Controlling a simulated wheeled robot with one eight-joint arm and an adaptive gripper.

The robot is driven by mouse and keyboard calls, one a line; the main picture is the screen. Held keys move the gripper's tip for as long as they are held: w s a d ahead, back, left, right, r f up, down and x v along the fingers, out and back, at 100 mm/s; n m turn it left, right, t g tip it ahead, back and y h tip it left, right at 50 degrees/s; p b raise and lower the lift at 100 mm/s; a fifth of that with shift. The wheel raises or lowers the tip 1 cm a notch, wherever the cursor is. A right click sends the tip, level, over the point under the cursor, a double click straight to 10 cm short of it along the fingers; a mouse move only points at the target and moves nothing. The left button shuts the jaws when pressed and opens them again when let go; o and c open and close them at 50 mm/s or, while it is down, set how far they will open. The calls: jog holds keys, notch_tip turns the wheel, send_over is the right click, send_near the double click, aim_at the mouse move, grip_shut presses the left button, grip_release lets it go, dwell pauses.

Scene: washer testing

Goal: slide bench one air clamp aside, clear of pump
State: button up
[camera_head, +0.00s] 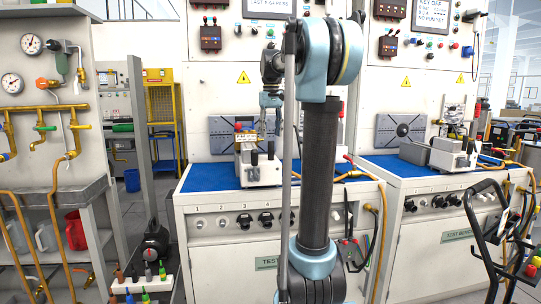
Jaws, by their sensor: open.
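My gripper (268,136) hangs fingers-down over the left bench, open, above a cream fixture (263,174) on the blue mat. The fixture has short black uprights, and a small unit with red and yellow parts (245,138) stands at its left. I cannot tell clearly which of these parts is the air clamp and which is the pump, or whether the fingertips touch anything. My own arm hides the area right of the fixture.
The blue mat (206,176) is bare left of the fixture. Orange hoses (352,176) run along the bench's right side. The right bench holds a grey box (415,152) and another cream fixture (455,153). A black-handled cart (478,225) stands at the right front.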

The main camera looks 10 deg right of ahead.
aim_at(271, 152)
notch_tip(271, 152, down, 10)
jog(key=shift+r, duration=0.2)
dwell(0.3)
grip_shut()
